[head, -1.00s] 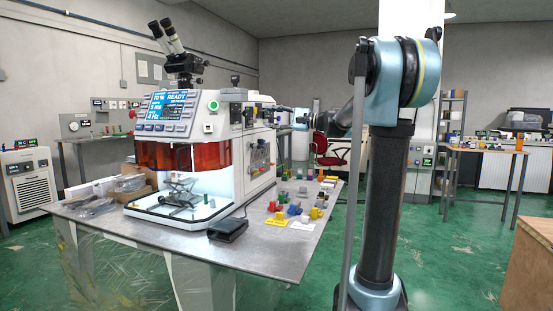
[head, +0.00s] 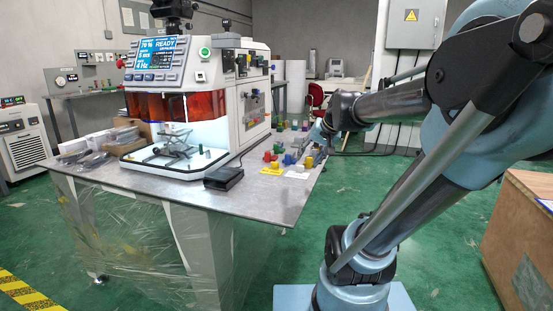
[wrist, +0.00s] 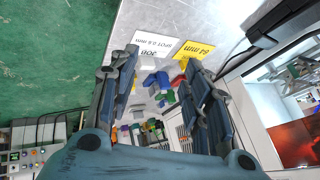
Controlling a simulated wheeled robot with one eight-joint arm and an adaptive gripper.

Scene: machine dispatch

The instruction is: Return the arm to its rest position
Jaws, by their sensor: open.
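My arm crosses the right side of the head view, its links bent and leaning, with its end near the table's right edge. My gripper (head: 322,132) is small and partly hidden there by my own wrist. In the wrist view my gripper (wrist: 160,78) has its two fingers spread apart, with nothing held between them. Beyond the fingers are the table top (wrist: 205,22), a white label card (wrist: 155,46), a yellow label card (wrist: 198,50) and several small coloured parts. The gap between the fingers and these parts is hard to judge.
The white machine (head: 225,110) with an orange window stands on the metal table (head: 150,190). A black pedal-like box (head: 223,178) and small coloured parts (head: 290,159) lie at its front right. A wooden crate (head: 520,235) stands at the right. Green floor between is open.

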